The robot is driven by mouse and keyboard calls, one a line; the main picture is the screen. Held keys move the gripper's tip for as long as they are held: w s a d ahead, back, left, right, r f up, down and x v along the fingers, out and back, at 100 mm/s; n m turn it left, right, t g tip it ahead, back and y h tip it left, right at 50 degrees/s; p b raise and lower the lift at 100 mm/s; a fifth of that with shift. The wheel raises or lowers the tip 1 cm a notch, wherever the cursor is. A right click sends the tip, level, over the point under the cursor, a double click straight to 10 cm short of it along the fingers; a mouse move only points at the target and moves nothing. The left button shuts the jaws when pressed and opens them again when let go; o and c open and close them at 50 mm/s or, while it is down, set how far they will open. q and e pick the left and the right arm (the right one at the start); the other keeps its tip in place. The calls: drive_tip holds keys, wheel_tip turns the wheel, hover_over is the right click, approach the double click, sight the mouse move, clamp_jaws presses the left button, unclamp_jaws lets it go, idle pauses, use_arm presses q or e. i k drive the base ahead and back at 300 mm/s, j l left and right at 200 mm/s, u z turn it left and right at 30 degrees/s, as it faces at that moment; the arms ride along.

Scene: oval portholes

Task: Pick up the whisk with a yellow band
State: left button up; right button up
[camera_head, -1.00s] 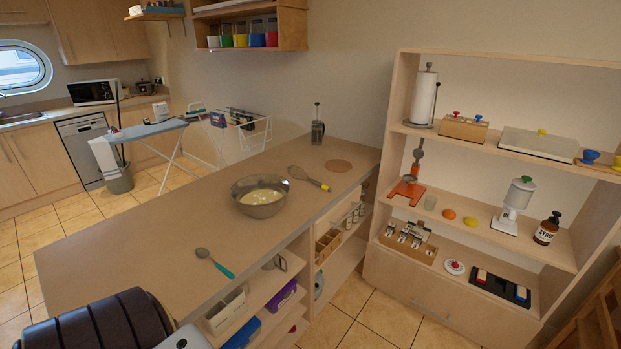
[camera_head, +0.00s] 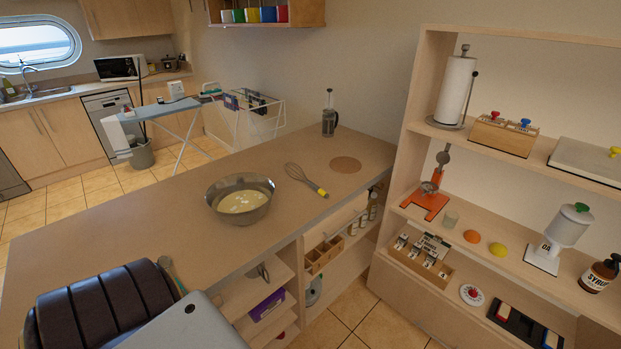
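The whisk with a yellow band (camera_head: 307,180) lies flat on the brown counter (camera_head: 130,226). Its wire head points to the back left, and its handle with the yellow band points to the front right. It lies just right of a metal bowl (camera_head: 240,199) of pale batter and does not touch it. A dark ribbed part of my arm and a grey part of mine fill the lower left of the view. Neither of my grippers shows.
A French press (camera_head: 329,114) stands at the counter's back corner, beside a round brown mat (camera_head: 345,165). Open shelves (camera_head: 400,180) with several items rise on the right. Tiled floor (camera_head: 362,318) lies between counter and shelves. The counter left of the bowl is clear.

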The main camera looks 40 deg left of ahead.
sight(323, 193)
drive_tip(key=i+u, duration=0.9)
drive_tip(key=u, duration=0.3)
drive_tip(key=i+u, duration=0.2)
drive_tip(key=u, duration=0.3)
drive_tip(key=i+u, duration=0.2)
drive_tip(key=u, duration=0.25)
